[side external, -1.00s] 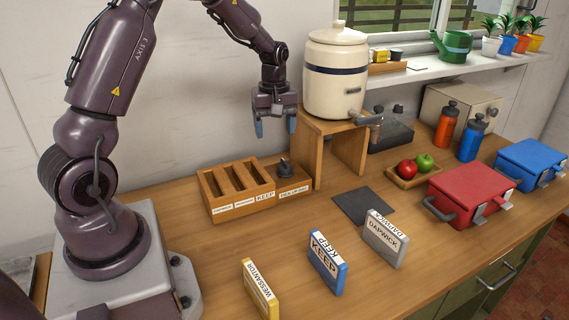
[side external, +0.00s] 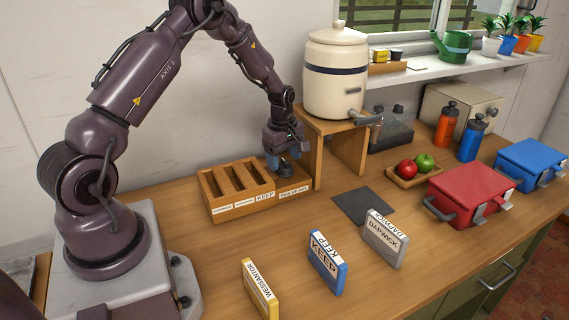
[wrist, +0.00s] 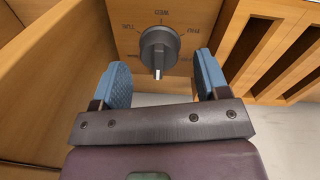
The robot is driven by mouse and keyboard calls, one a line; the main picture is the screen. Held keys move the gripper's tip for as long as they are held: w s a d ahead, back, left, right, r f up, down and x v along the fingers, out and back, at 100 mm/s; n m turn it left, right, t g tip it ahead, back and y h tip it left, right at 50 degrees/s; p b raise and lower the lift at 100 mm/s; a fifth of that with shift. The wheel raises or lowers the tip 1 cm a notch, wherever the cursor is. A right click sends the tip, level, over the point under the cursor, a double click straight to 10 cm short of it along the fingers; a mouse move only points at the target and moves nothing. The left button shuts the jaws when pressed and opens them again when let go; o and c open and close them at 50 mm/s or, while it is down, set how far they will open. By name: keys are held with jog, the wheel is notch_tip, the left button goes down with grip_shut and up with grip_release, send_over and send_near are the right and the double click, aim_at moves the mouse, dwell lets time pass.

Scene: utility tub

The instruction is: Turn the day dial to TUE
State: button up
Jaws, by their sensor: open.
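The day dial (wrist: 158,46) is a dark round knob with a raised grip on a wooden panel. In the wrist view, a pale mark at the grip's end points towards the bottom of the picture. In the side view my gripper (side external: 281,160) is low over the right part of the wooden organizer (side external: 222,207), mostly hiding the dial.
The organizer's slots are left of the dial. A wooden stand (side external: 309,165) with a cream water crock (side external: 336,80) rises close on the right. Yellow (side external: 260,290), blue (side external: 327,262) and grey (side external: 385,240) labelled boxes stand in front, with a dark mat (side external: 363,207) behind them.

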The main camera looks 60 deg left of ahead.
jog(key=shift+f, duration=1.15)
jog(key=shift+w, duration=0.1)
jog(key=c, duration=0.9)
